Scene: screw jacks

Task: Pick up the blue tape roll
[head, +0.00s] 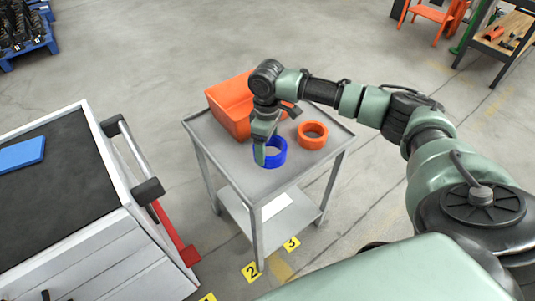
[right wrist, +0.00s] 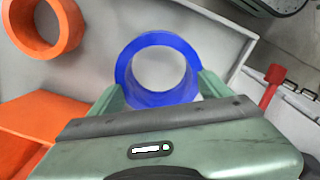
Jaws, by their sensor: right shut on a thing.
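The blue tape roll (head: 277,158) is at the front of the small grey table (head: 296,172), with its round hole facing up. My right gripper (head: 260,154) reaches down to it from above. In the right wrist view the blue tape roll (right wrist: 182,50) sits between the two green fingers (right wrist: 158,90), which close on it from both sides. Whether the roll still touches the table top, I cannot tell. The left gripper is not in view.
An orange tape roll (head: 312,135) lies right of the blue one. An orange bin (head: 229,105) stands behind on the same table. A tool cabinet (head: 70,185) with a dark top and a blue box (head: 22,155) is at left.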

